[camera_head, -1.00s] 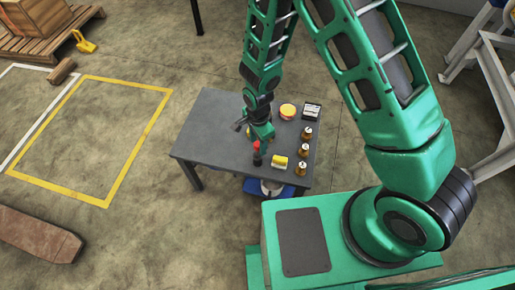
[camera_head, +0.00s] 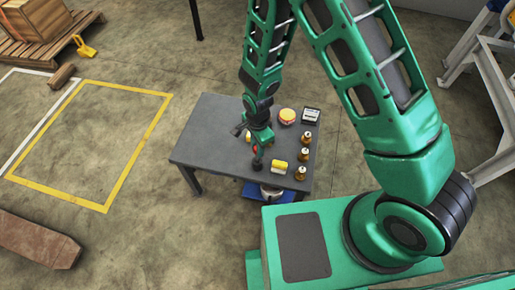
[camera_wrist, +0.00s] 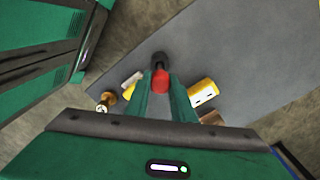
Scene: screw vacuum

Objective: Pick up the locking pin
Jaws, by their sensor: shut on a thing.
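The locking pin appears to be the small red-and-black piece (camera_head: 256,149) on the grey table. In the wrist view its red part (camera_wrist: 160,80) is between my fingertips and its dark part sticks out beyond them. My gripper (camera_head: 257,153) is low over the table's front middle and shut on the pin; the wrist view also shows the gripper (camera_wrist: 162,84). The fingers hide part of the pin. I cannot tell whether its dark end touches the tabletop.
The grey table (camera_head: 210,140) is bare on its left. A yellow block (camera_head: 279,167) is close right of my gripper. Several brass-coloured pieces (camera_head: 305,153) line the right edge.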

